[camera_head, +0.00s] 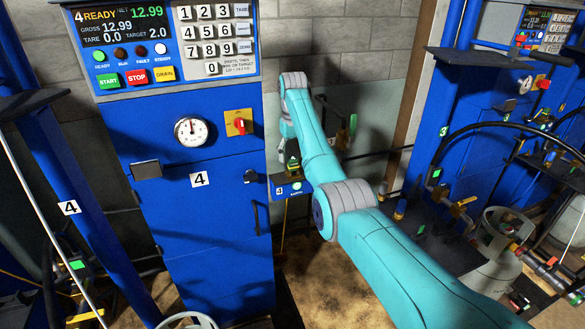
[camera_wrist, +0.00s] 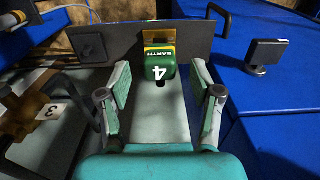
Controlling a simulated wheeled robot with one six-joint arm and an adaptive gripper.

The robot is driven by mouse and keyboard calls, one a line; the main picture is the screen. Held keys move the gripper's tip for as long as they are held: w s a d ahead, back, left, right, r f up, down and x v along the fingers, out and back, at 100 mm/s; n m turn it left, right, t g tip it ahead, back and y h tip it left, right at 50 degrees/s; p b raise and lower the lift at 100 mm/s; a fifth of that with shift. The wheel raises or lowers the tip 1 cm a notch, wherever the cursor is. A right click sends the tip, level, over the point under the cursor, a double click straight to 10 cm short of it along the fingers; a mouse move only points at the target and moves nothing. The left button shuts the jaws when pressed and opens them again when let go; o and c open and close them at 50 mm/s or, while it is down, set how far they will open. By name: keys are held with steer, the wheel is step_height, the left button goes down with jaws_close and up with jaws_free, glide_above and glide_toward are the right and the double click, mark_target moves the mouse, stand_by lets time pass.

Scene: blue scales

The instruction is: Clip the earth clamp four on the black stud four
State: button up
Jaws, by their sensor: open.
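The earth clamp four (camera_wrist: 160,68) is a green block marked "4 EARTH" with a brass-yellow top. It stands in front of a dark upright plate in the wrist view. My gripper (camera_wrist: 159,76) is open, with one finger on each side of the clamp; I cannot tell whether either finger touches it. A small green and yellow part, possibly the clamp, shows beside the arm (camera_head: 292,163).
The blue cabinet (camera_head: 215,235) marked 4 stands left of my arm. The dark plate (camera_wrist: 120,44) spans behind the clamp. A gas cylinder (camera_head: 497,240) and hoses stand at right.

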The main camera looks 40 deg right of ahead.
mark_target(293, 158)
steer(key=shift+f, duration=2.4)
jaws_close()
steer(key=shift+r, duration=0.15)
steer(key=shift+r, duration=2.9)
